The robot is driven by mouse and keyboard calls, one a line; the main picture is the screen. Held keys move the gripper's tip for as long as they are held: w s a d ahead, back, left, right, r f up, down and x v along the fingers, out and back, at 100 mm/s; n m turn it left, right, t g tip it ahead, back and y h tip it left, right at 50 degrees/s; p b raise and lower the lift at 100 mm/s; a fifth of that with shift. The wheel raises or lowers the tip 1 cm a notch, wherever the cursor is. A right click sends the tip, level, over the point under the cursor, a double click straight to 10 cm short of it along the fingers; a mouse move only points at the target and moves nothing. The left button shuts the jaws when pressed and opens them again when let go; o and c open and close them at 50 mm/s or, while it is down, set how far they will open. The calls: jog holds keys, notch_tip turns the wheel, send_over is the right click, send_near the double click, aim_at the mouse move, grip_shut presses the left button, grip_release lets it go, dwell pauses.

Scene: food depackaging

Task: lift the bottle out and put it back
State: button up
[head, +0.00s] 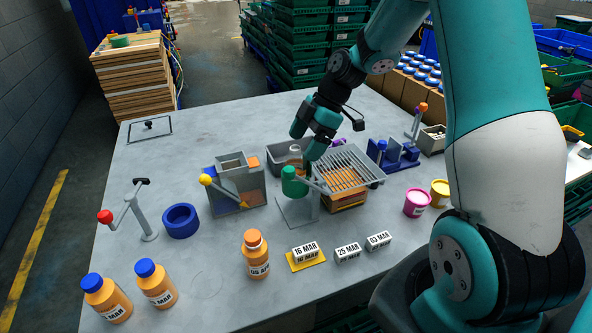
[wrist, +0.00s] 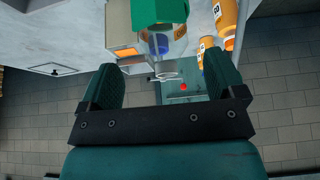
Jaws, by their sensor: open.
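My gripper (head: 308,168) points down over the middle of the table, just behind a green cylinder (head: 293,186) on a grey stand. In the wrist view its two fingers (wrist: 164,86) are wide apart with nothing held between them. A clear, bottle-like piece (wrist: 167,67) shows beyond the fingertips, below the green cylinder (wrist: 158,12); I cannot tell whether it is a bottle. An orange bottle with an orange cap (head: 257,256) stands upright at the front middle. Two orange bottles with blue caps stand at the front left, one outermost (head: 106,297) and one beside it (head: 156,285).
A grey grid tray (head: 357,153) is close to the gripper's right. A grey box with a yellow knob (head: 206,180) and a blue ring (head: 181,219) are left. Date blocks (head: 347,253) lie in front; pink (head: 416,203) and yellow (head: 439,192) tubs are right. The table's back left is mostly clear.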

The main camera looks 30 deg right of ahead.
aim_at(295, 161)
jog(key=shift+s+p+x, duration=0.15)
jog(key=shift+p+x, duration=0.55)
jog(key=shift+x, duration=0.75)
jog(key=shift+s+p+x, duration=0.15)
jog(key=shift+p+x, duration=0.5)
jog(key=shift+x, duration=0.85)
jog(key=c, duration=1.1)
jog(key=shift+c, duration=0.5)
jog(key=shift+r, duration=0.1)
